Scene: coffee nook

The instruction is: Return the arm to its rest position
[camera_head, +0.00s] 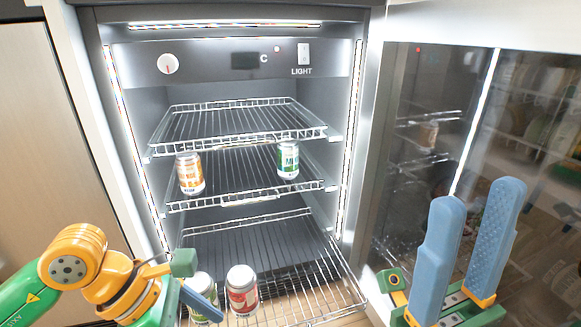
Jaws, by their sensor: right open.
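My right gripper (477,197) is at the lower right, its two blue fingers pointing up and spread apart with nothing between them. It is in front of the open glass door (430,130), clear of the cans. My left arm comes in at the lower left. Its gripper (200,300) overlaps a green-and-white can (203,281) in the picture; I cannot tell whether it touches or grips it. A red-and-white can (241,287) stands just right of that can on the pulled-forward lowest rack.
The fridge (230,60) is open and lit. Its top wire shelf (235,125) is empty. The middle shelf (240,190) holds an orange can (190,174) at left and a green can (288,160) at right. The lowest rack (310,290) has free room at right.

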